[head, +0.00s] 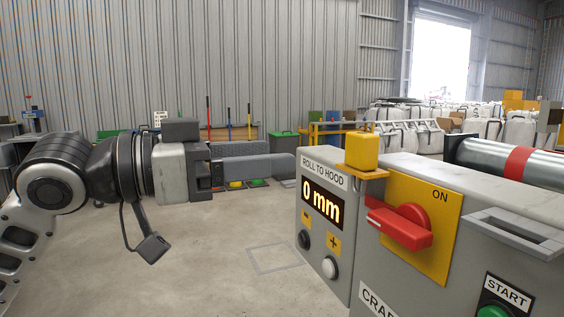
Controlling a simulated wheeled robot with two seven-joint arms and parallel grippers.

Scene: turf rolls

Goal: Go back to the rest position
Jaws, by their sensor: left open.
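My left arm comes in from the left, and my left gripper (282,166) is level and points right. It is seen side-on and open, and I see nothing held in it. Its fingertips end at the left edge of the grey control box (350,240) in the picture; I cannot tell whether they touch it. My right gripper is not in view.
The control box has a "0 mm" display (322,206), a red switch handle (400,226) near "ON" and a green start button (493,312). A yellow block (362,150) stands on it. A metal roller (505,160) lies behind. Concrete floor (200,260) is open at left.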

